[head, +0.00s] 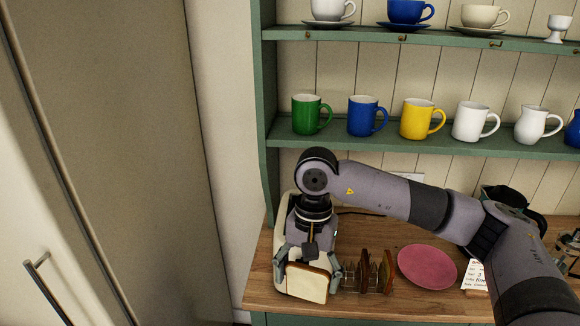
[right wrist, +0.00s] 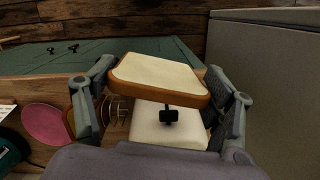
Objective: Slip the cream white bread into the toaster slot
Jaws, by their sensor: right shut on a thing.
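The cream white bread (head: 306,284) is a pale slice with a brown crust. My right gripper (head: 308,268) is shut on it, with a finger at each side edge. The bread also shows large in the right wrist view (right wrist: 160,78). The cream toaster (head: 289,207) stands on the wooden counter, mostly hidden behind my right arm and the bread. Its pale body with a black lever (right wrist: 168,116) shows past the bread in the right wrist view. The slot is hidden, and I cannot tell the bread's height over it. My left gripper is not in view.
A wire rack (head: 368,277) with brown slices stands close right of the bread. A pink plate (head: 427,266) lies further right, beside a white card (head: 474,276). Green shelves with mugs and cups hang above. A tall pale cabinet (head: 110,150) stands at the left.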

